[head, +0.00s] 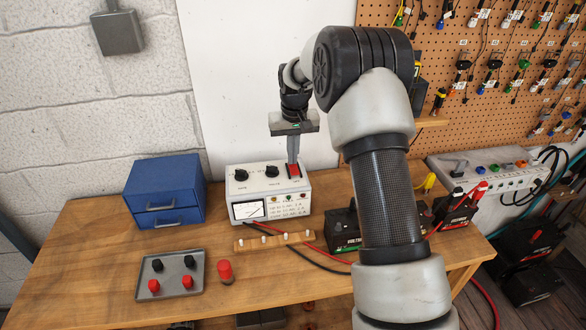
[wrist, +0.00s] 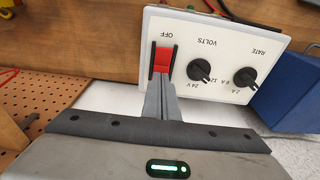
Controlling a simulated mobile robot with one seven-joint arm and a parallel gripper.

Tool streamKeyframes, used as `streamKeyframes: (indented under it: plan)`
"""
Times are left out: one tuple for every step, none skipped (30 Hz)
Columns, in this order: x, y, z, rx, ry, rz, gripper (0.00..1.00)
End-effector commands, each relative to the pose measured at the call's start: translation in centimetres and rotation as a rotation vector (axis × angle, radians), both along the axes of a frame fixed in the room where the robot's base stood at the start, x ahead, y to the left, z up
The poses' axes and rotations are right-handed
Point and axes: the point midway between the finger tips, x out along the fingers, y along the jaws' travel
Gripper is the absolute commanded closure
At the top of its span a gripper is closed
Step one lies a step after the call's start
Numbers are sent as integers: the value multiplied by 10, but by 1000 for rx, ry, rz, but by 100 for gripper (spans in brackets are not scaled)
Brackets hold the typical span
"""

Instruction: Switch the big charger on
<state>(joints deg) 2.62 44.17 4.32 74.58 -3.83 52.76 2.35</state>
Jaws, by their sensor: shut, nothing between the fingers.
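The big charger (head: 240,187) is a white box with a needle meter and dark knobs, standing on the bench against the wall. Its red rocker switch (head: 294,171) is at the right end of the top. In the wrist view the charger's panel (wrist: 222,38) appears upside down, with "OFF" printed beyond the red switch (wrist: 163,60). My gripper (head: 292,160) is shut and empty, pointing down. Its fingertips (wrist: 160,82) are at the switch end away from the "OFF" label and hide part of it. I cannot tell whether they touch.
A blue drawer box (head: 165,190) stands left of the charger. In front are a wooden strip with pegs (head: 275,241), a grey tray (head: 170,274) with red and black caps, and a red cylinder (head: 225,272). Red and black leads cross the bench. Batteries (head: 455,210) stand right.

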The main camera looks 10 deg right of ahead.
Motion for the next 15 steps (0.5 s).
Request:
streamKeyframes:
  plan:
    - [0, 0, -2, 0, 1, 0, 100]
    - [0, 0, -2, 0, 1, 0, 100]
    - [0, 0, -3, 0, 1, 0, 100]
    - [0, 0, -3, 0, 1, 0, 100]
    - [0, 0, -4, 0, 1, 0, 100]
    - [0, 0, -4, 0, 1, 0, 100]
    - [0, 0, -4, 0, 1, 0, 100]
    - [0, 0, -3, 0, 1, 0, 100]
    - [0, 0, -3, 0, 1, 0, 100]
    - [0, 0, -2, 0, 1, 0, 100]
    - [0, 0, -1, 0, 1, 0, 100]
    - [0, 0, 2, 0, 0, 0, 100]
    - [0, 0, 4, 0, 0, 0, 100]
    - [0, 0, 6, 0, 0, 0, 100]
    - [0, 0, 9, 0, 0, 0, 100]
